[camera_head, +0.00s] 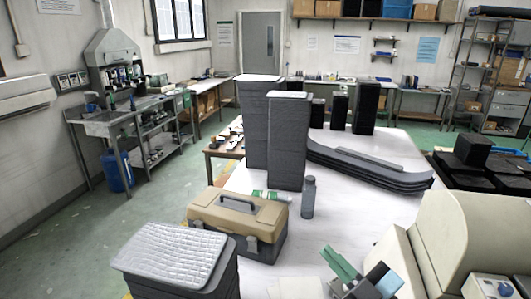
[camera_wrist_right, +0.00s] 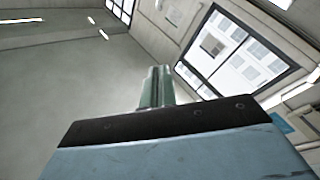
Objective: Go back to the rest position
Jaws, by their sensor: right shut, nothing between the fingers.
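My right gripper (camera_head: 338,262) is at the bottom right of the head view, its greenish fingers together and empty. It is raised in front of the white table (camera_head: 345,220), clear of the stacks and the toolbox. In the right wrist view, the gripper's fingers (camera_wrist_right: 157,87) are closed together, with only wall, ceiling and windows beyond them. My left gripper is not in the head view.
Two tall dark grey panel stacks (camera_head: 287,145) stand on the table. A curved panel stack (camera_head: 370,170) lies to their right. A tan toolbox (camera_head: 237,219), a grey bottle (camera_head: 308,198) and a silver-topped stack (camera_head: 172,254) are nearer. The table's middle front is bare.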

